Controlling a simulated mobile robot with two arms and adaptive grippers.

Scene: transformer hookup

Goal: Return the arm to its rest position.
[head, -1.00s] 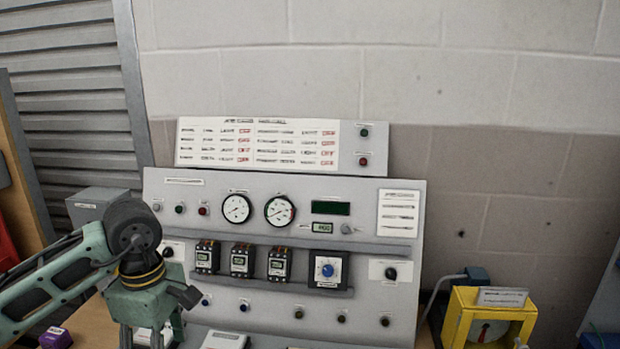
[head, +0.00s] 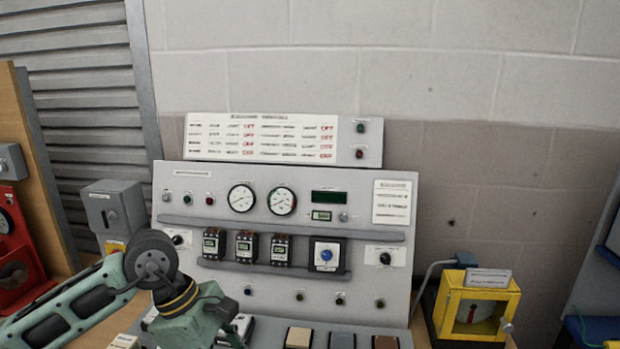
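My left arm comes in from the lower left in the head view. Its green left gripper (head: 215,318) is in front of the lower left part of the grey control panel (head: 375,290). The gripper points right and down, and its fingers are small and partly cut off by the bottom edge, so I cannot tell whether they are open or shut. I see nothing clearly held. My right gripper is not in view.
The panel carries two round gauges (head: 242,198), several small modules (head: 246,247) and a blue knob (head: 326,255). A yellow box (head: 476,308) stands at right, a red device (head: 20,260) at left. A grey switch box (head: 114,212) is behind my arm.

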